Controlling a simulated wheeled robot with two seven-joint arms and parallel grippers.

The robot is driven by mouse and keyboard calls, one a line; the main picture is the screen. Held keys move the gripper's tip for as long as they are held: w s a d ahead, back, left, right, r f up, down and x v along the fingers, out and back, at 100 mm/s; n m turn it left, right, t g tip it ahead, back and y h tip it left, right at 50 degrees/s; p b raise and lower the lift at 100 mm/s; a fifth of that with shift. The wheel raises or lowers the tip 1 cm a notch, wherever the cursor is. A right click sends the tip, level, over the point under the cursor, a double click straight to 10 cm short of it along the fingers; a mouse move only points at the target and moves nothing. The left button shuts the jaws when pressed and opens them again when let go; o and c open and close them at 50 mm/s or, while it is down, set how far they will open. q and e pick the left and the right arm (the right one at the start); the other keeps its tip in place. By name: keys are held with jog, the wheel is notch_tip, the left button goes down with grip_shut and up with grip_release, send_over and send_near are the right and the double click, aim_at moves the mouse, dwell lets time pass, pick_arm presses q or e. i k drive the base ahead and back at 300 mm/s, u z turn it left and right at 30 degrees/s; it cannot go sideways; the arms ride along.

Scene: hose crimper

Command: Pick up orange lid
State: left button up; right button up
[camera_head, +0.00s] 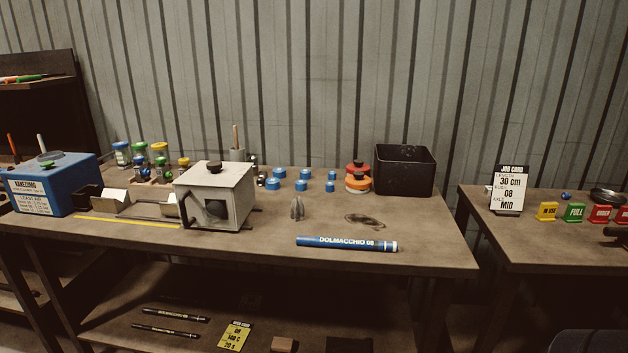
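An orange lid (358,183) with a dark knob on top sits toward the back right of the main workbench, just left of a black open bin. A red lid (357,167) with a dark knob stands directly behind it and partly overlaps it in the picture. I cannot tell whether the orange lid rests on the bench or on something low. Neither of my grippers shows in the view.
The black bin (404,193) stands close to the lid's right. Several blue caps (272,184) lie to its left. A blue tube (346,244) lies near the front edge. A pale box machine (215,195) stands left. A job card (509,190) stands on the right table.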

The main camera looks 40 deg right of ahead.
aim_at(358, 181)
jog(key=u, duration=1.3)
jog(key=i, duration=1.35)
jog(key=z, duration=3.2)
